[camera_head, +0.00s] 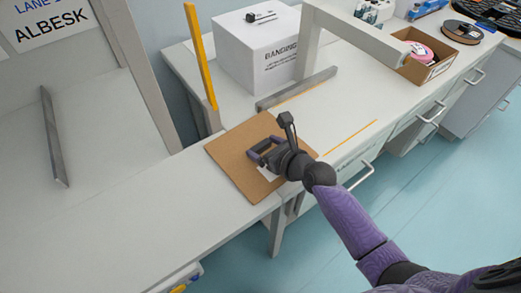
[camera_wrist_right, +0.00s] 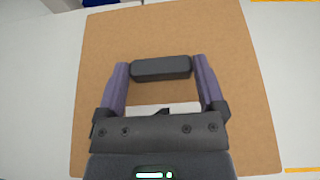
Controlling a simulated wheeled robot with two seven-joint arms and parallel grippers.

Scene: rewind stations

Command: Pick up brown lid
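The brown lid (camera_head: 227,147) is a flat, square brown panel on the light worktop, near where two worktops meet. It also fills much of the right wrist view (camera_wrist_right: 105,42). A dark bar (camera_wrist_right: 161,68), which looks like a handle, shows over its middle. My right gripper (camera_head: 258,151) is over the lid, its two purple fingers (camera_wrist_right: 161,72) wide apart at the two ends of the bar. I see no clear gap there, but whether they press on it I cannot tell. A white label shows partly beneath the gripper. My left gripper is not in view.
A white box (camera_head: 240,60) stands behind the lid. A yellow upright post (camera_head: 200,57) rises behind the lid to the left. A grey metal strip (camera_head: 295,88) lies behind it to the right. A brown open box (camera_head: 440,62) stands farther right. The worktop left of the lid is clear.

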